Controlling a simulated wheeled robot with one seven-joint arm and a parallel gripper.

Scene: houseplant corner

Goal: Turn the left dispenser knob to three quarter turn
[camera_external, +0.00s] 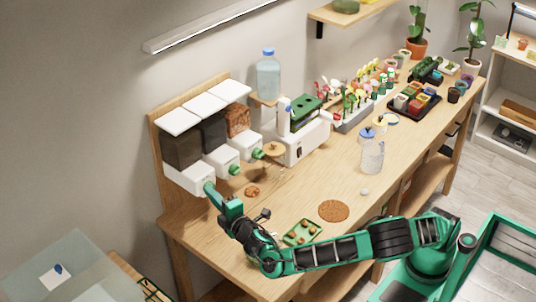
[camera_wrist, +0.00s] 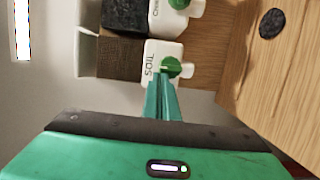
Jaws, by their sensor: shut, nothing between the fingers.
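The left dispenser (camera_external: 190,177) is a white box with a dark brown bin above, nearest the table's left end. In the wrist view its front reads "SOIL" (camera_wrist: 150,64). Its green round knob (camera_wrist: 171,66) is on the front, with a small pale mark whose setting I cannot read clearly. My gripper (camera_wrist: 163,84) is shut and empty, its fingertips together just before the knob. I cannot tell whether they touch it. In the external view my gripper (camera_external: 211,190) hides most of this knob.
The middle dispenser (camera_external: 221,160) and right dispenser (camera_external: 246,147) stand beside it with green knobs. A brown patch (camera_external: 252,192) lies on the table in front. A green tray (camera_external: 301,233) and round brown mat (camera_external: 334,211) lie near my arm. A white machine (camera_external: 303,141) stands farther right.

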